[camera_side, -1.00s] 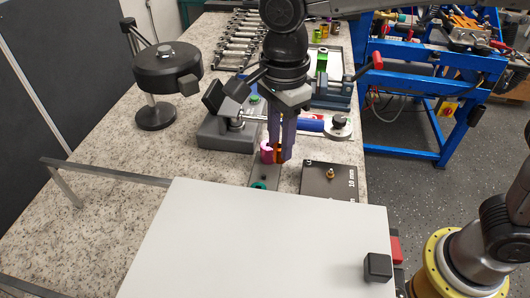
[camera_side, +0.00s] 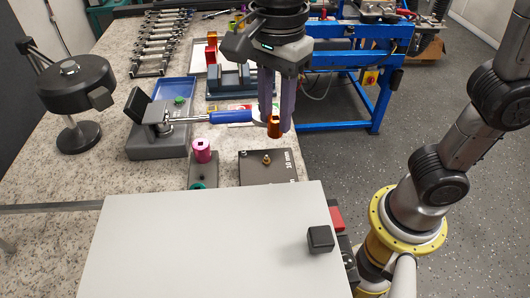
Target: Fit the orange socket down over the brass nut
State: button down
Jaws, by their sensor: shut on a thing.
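My gripper (camera_side: 276,124) points down and is shut on the orange socket (camera_side: 274,131), which hangs between its two purple-grey fingers. The brass nut (camera_side: 267,158) stands up on a dark plate (camera_side: 285,173) marked "10 mm". In the picture the socket is just above the nut and slightly to its right, with a gap between them. How far apart they are in depth I cannot tell. The socket looks about upright, and its lower opening is hidden.
A pink socket (camera_side: 203,150) and a teal one (camera_side: 197,186) are on a grey strip (camera_side: 212,170) left of the plate. A blue-handled wrench (camera_side: 232,116) lies behind.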

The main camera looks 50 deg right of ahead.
send_over(266, 156)
notch_tip(266, 156, down, 4)
jog(key=f, duration=0.1)
jog(key=shift+f, duration=2.2)
jog(key=shift+f, duration=1.15)
jog(key=c, duration=0.9)
grip_release()
